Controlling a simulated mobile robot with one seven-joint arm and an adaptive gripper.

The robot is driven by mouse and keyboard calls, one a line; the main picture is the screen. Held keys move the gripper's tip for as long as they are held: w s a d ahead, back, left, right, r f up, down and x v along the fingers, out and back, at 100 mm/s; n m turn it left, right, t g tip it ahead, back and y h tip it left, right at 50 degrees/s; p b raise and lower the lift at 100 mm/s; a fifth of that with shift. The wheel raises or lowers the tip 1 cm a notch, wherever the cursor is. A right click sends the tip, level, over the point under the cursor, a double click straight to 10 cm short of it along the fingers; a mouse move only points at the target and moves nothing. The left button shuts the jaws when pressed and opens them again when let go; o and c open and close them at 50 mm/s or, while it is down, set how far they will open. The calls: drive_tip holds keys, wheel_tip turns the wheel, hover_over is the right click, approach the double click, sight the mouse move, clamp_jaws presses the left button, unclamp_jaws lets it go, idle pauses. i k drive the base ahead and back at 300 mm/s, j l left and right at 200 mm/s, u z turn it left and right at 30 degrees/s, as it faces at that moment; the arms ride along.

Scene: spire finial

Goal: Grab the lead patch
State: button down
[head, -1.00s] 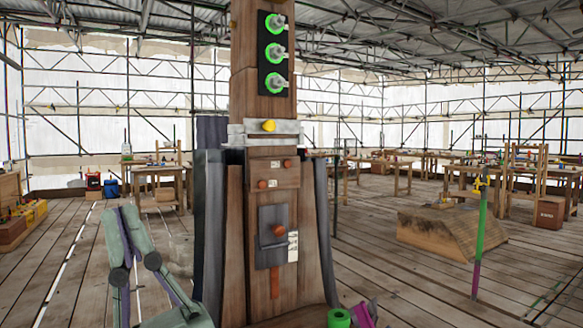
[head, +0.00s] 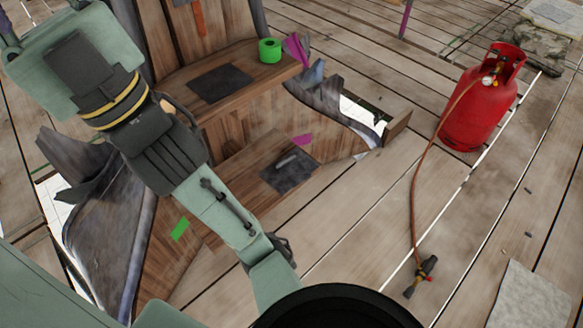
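Two dark grey sheet squares could be the lead patch; I cannot tell which one is meant. One dark square (head: 220,83) lies flat on the upper wooden ledge, left of a green tape roll (head: 270,50). The other dark square (head: 289,172) lies on the lower wooden step, with a small light grey piece (head: 287,160) on it and a magenta scrap (head: 302,140) at its upper edge. My arm crosses the left and lower part of the view, in front of the wooden structure. I cannot make out my gripper's fingertips.
A red gas cylinder (head: 484,100) stands on the planks at right, its hose running to a torch (head: 421,277). Torn grey sheeting (head: 110,225) flanks the wooden base. A green scrap (head: 180,229) is on its front face. Planks between base and hose are clear.

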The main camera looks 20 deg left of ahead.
sight(288, 166)
drive_tip(key=i+l+u, duration=0.2)
drive_tip(key=l, duration=0.2)
drive_tip(key=i+l+u, duration=0.2)
drive_tip(key=l, duration=0.2)
drive_tip(key=i+l+u, duration=0.2)
drive_tip(key=l, duration=0.25)
drive_tip(key=l+u, duration=0.2)
drive_tip(key=l, duration=0.2)
drive_tip(key=i+l+u, duration=0.1)
drive_tip(key=l+u, duration=0.15)
drive_tip(key=l, duration=0.25)
